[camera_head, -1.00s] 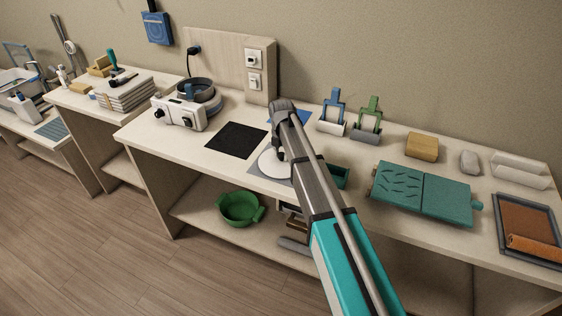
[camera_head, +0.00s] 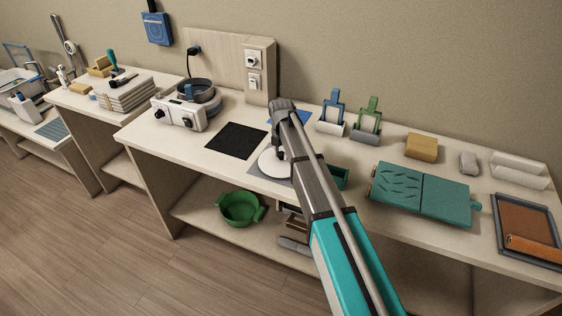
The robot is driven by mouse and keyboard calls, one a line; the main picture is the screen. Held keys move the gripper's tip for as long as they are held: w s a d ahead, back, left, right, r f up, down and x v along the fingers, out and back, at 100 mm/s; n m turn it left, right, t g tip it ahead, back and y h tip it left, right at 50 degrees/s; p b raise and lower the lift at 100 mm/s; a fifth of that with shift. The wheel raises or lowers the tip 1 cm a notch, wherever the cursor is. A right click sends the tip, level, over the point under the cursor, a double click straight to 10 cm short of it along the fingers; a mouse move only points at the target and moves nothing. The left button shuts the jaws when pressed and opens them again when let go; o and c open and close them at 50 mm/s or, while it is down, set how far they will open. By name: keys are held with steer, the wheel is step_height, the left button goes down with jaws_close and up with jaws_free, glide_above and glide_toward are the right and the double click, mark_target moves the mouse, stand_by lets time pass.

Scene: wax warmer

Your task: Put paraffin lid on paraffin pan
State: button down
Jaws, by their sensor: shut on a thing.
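The white round lid (camera_head: 268,164) lies flat on or just above a grey mat on the table, partly covered by my arm. My gripper (camera_head: 276,154) is over the lid from above and is shut on it; the fingertips are small and mostly hidden by my wrist. The pan (camera_head: 197,90) is a dark-rimmed round vessel on the white warmer (camera_head: 178,113), to the left and farther back. Something blue shows at the pan's top.
A black square mat (camera_head: 237,140) lies between the warmer and the lid. A socket panel (camera_head: 258,70) stands behind. A green bin (camera_head: 338,178), blue and green holders (camera_head: 367,120) and a teal board (camera_head: 420,193) stand right. A green pot (camera_head: 240,208) sits on the lower shelf.

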steer(key=shift+r, duration=0.2)
steer(key=shift+r+p, duration=1.6)
steer(key=shift+p, duration=0.15)
steer(key=shift+s, duration=0.1)
